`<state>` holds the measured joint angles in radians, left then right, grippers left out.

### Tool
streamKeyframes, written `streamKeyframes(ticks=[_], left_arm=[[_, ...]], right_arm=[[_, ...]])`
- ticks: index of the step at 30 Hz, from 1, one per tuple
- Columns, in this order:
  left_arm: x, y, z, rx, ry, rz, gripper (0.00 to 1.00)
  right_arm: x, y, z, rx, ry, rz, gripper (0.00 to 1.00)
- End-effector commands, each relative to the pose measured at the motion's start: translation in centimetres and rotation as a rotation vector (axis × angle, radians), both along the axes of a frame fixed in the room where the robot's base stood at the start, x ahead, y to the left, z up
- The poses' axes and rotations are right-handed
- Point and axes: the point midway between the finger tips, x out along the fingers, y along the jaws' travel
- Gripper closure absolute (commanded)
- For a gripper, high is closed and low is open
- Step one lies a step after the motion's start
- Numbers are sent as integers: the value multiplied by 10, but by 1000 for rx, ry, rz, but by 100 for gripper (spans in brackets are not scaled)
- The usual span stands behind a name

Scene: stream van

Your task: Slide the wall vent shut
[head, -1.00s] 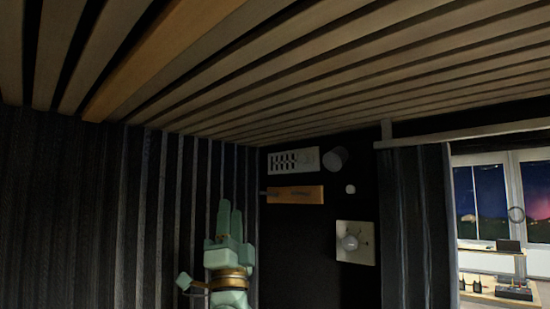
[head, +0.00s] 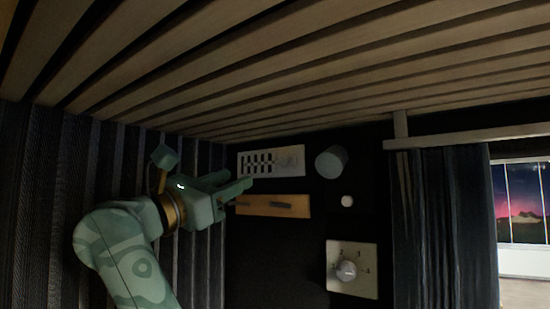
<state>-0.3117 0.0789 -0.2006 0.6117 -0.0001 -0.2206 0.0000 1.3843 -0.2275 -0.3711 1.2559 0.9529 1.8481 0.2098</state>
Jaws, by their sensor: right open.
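The wall vent (head: 272,162) is a pale rectangular plate on the dark wall. Dark slots show over its left and middle part, and its right part looks plain, with small detail I cannot make out. My right gripper (head: 238,181) is open and empty. Its fingers point right, just below and left of the vent's lower left corner. Whether it touches the vent or the wall I cannot tell. My left gripper is out of view.
A wooden strip with dark hooks (head: 272,206) sits right below the vent, close to my fingers. A grey cylinder (head: 331,162), a small white knob (head: 347,201) and a dial plate (head: 352,285) are to the right. A dark curtain (head: 445,230) hangs by the window.

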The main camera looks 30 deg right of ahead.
Motion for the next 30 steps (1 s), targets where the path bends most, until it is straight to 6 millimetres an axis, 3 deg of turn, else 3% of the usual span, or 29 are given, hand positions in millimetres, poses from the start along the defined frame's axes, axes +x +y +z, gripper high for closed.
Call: streamKeyframes(ticks=[9,15,21,30], left_arm=[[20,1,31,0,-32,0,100],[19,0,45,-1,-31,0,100],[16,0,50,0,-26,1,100],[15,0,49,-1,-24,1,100]], right_arm=[[20,-73,35,-2,0,-8,60],[31,-109,49,-3,1,-6,60],[36,-125,53,-3,1,-4,60],[37,-127,53,-2,2,-3,60]])
